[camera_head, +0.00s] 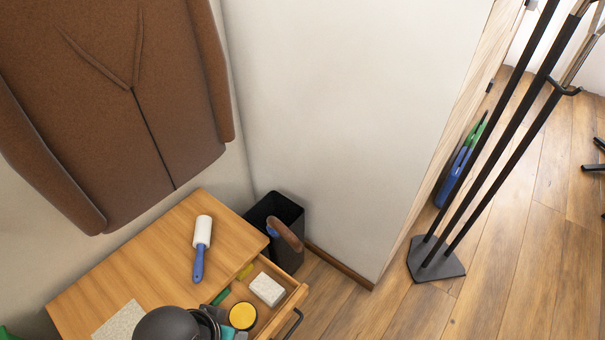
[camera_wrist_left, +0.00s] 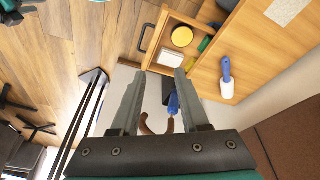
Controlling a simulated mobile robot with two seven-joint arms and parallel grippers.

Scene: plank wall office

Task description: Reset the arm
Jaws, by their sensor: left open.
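My left gripper (camera_wrist_left: 156,80) shows in the left wrist view with its two grey fingers spread apart. Nothing is held between them. Beyond the fingers, a blue and brown item stands in the dark bin, apart from the gripper as far as I can tell. In the head view, a dark rounded part at the bottom edge covers part of the drawer; the fingers cannot be made out there.
A wooden cabinet (camera_head: 90,290) has its drawer (camera_head: 292,300) open, holding a sponge (camera_head: 267,289) and a yellow round item (camera_head: 243,316). A lint roller (camera_head: 201,245) lies on top. A black bin (camera_head: 262,212), brown jacket (camera_head: 120,110) and coat stand (camera_head: 436,262) are nearby.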

